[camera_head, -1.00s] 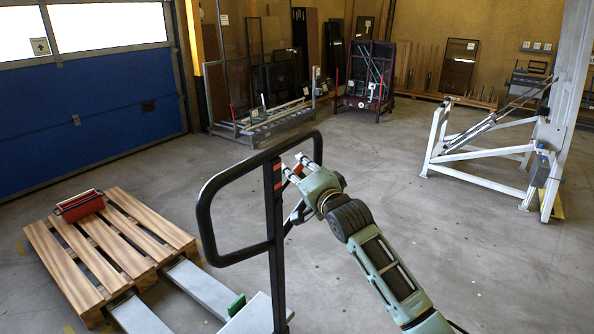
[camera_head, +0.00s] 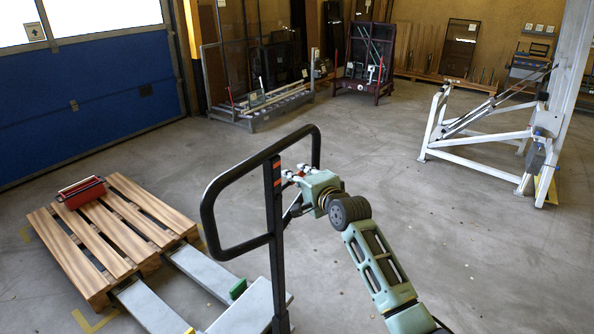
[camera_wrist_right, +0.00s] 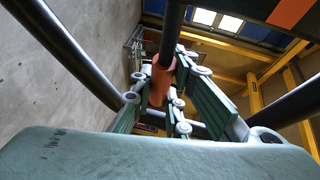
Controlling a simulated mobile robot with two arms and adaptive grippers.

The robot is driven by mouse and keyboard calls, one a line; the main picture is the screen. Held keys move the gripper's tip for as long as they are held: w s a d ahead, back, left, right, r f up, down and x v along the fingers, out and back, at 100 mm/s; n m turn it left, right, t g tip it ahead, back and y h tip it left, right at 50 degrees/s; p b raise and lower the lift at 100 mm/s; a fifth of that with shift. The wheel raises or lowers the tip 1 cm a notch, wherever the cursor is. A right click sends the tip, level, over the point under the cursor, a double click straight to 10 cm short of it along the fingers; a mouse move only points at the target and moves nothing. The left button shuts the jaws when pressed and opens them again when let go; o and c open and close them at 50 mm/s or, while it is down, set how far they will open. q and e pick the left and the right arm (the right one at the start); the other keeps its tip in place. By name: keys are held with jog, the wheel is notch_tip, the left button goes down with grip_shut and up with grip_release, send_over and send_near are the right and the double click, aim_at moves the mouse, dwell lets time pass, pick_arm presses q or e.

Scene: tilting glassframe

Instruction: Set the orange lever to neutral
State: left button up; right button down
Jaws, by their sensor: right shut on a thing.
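The black pallet truck handle (camera_head: 207,215) stands upright, a loop on a post with orange markings. The orange lever (camera_wrist_right: 162,80) shows in the right wrist view as an orange cylinder on a dark rod, between the finger links of my right gripper (camera_wrist_right: 165,95). In the head view my right gripper (camera_head: 291,174) is at the handle, just right of the post, inside the loop. It is shut on the lever. The fingertips and the lever are small and partly hidden in the head view. My left gripper is not in view.
The pallet truck's grey forks (camera_head: 150,305) reach under a wooden pallet (camera_head: 125,207) carrying a red box (camera_head: 80,190). A white frame (camera_head: 478,142) stands right. Glass racks (camera_head: 258,110) line the back. The concrete floor between is clear.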

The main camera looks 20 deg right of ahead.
jog(key=shift+r, duration=0.15)
jog(key=c, duration=1.7)
grip_release()
jog(key=shift+o, duration=0.2)
jog(key=v, duration=1.2)
